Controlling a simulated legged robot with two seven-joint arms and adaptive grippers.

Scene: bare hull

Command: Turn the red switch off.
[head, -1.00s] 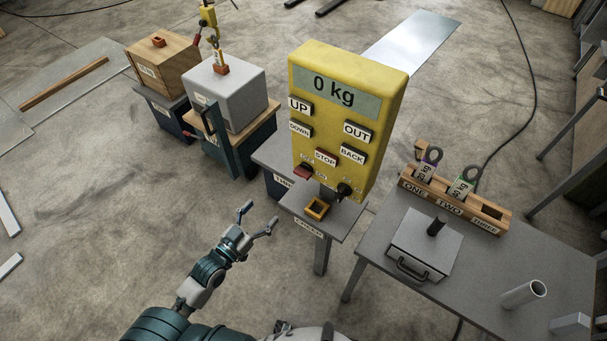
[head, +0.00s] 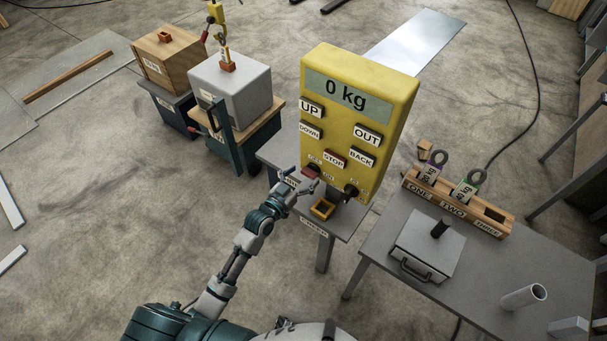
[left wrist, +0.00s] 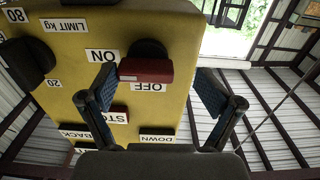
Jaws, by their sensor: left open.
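The red switch (head: 311,171) sits low on the left of the front of the yellow control box (head: 390,110). The left wrist view, which is upside down, shows its red handle (left wrist: 147,71) on a dark round base, beside the ON label (left wrist: 102,56) and the OFF label (left wrist: 148,87). My left gripper (head: 297,183) is open, right at the switch. My right gripper is not in view.
The STOP button (head: 334,158) is just above the switch, and a black knob (head: 351,190) is to its right. An orange square frame (head: 322,208) lies on the shelf below. A grey table (head: 480,265) with a weight rack (head: 455,208) stands at right.

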